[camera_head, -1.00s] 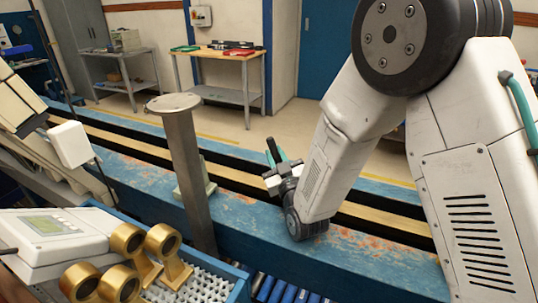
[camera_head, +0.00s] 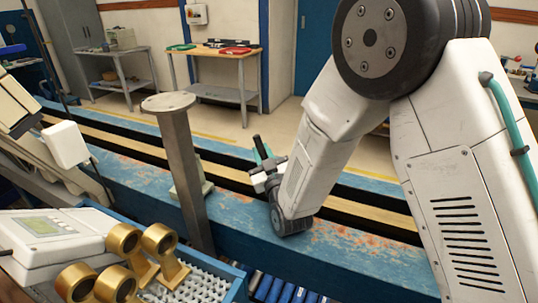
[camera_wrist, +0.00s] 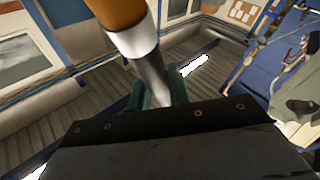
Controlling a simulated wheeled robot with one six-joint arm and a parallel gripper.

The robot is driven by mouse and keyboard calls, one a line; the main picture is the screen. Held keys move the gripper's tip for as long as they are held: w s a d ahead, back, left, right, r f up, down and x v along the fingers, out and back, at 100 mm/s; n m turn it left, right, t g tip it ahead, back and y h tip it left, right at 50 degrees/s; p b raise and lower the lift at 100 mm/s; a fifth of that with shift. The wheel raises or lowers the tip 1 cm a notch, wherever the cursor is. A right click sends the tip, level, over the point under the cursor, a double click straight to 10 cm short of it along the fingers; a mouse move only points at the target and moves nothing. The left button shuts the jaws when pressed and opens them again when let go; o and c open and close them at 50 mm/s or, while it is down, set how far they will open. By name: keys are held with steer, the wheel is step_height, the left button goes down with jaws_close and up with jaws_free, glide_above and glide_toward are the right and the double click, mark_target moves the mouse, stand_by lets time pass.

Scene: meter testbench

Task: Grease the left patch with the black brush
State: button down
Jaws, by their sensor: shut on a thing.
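My gripper (camera_head: 264,160) is over the blue beam at mid-picture in the head view, right of the grey post, with teal fingers pointing up. In the wrist view, the teal fingers (camera_wrist: 152,97) are shut on a brush-like tool (camera_wrist: 122,12) with an orange-brown handle, a white band and a grey neck. Its far end is out of frame, and I cannot tell whether it is the black brush. Worn reddish marks (camera_head: 340,238) show on the blue beam. I cannot tell which, if any, is the left patch.
A grey post with a round top (camera_head: 168,103) stands close left of my gripper. Several brass rings (camera_head: 160,240) and a white meter box (camera_head: 50,240) are at the front left. A wooden table (camera_head: 215,53) stands at the back. The floor between is clear.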

steer(key=shift+s+a, duration=0.15)
steer(key=shift+s+d, duration=0.2)
steer(key=shift+d, duration=0.45)
steer(key=shift+s+d, duration=0.25)
steer(key=shift+d, duration=0.35)
steer(key=shift+s+d, duration=0.2)
steer(key=shift+d, duration=0.45)
steer(key=shift+s+r, duration=0.1)
steer(key=shift+r, duration=3.1)
steer(key=shift+r, duration=0.1)
step_height(320, 180, up, 3)
steer(key=shift+f, duration=0.1)
